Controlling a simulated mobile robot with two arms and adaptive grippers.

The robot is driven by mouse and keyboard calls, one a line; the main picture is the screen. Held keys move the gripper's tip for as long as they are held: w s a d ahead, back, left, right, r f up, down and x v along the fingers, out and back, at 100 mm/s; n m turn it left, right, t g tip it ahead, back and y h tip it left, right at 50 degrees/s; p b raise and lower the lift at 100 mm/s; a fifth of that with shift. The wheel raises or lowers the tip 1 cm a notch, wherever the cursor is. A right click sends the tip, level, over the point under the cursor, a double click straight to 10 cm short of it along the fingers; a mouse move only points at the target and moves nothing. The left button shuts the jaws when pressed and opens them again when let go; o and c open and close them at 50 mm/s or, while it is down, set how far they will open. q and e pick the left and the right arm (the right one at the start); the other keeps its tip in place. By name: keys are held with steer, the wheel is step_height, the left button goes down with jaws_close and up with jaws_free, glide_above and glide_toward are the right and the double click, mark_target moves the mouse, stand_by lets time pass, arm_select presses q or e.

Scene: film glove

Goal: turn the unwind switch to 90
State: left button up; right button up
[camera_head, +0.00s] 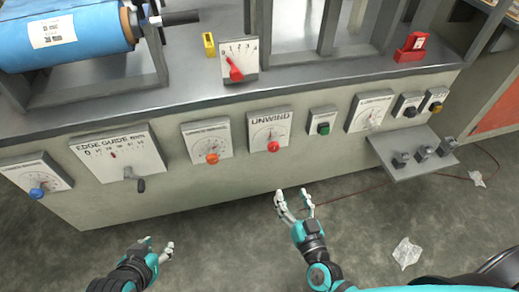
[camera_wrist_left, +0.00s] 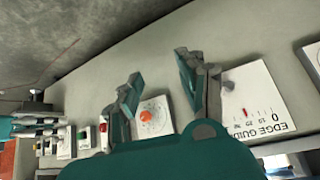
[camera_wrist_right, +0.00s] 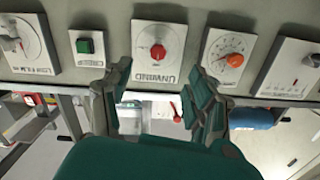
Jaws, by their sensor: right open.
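The unwind switch is a red knob (camera_head: 273,147) on a white dial plate (camera_head: 284,130) marked UNWIND, on the front panel. In the right wrist view its red knob (camera_wrist_right: 158,51) shows above the gap between my fingers. My right gripper (camera_head: 293,205) is open and empty, below and in front of the unwind plate, apart from it. My left gripper (camera_head: 158,246) is low at the left, away from the panel. In the left wrist view its fingers (camera_wrist_left: 160,85) stand apart with nothing between them. The angle numbers on the unwind dial are too small to read.
An orange-knob dial (camera_head: 212,158) is left of the unwind plate, and a green button (camera_head: 323,128) is right. Further left is the EDGE GUIDE plate (camera_head: 118,152) with a handle. A small shelf (camera_head: 405,160) juts out at right. The floor before the panel is mostly clear.

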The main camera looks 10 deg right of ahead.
steer(key=w+r, duration=0.1)
steer(key=b, duration=0.2)
glide_toward(275, 149)
steer(key=w, duration=0.3)
steer(key=shift+m+t, duration=0.3)
steer(key=w, duration=0.7)
steer(key=shift+w+a+f+b, duration=0.15)
steer(key=shift+a+f+b, duration=0.15)
steer(key=shift+a+b, duration=0.1)
arm_select(q)
steer(key=w+d+r+t+h, duration=0.2)
steer(key=w+r+t, duration=0.5)
steer(key=r, duration=0.4)
steer(key=shift+w+d, duration=0.45)
arm_select(e)
steer(key=shift+w, duration=0.5)
jaws_close()
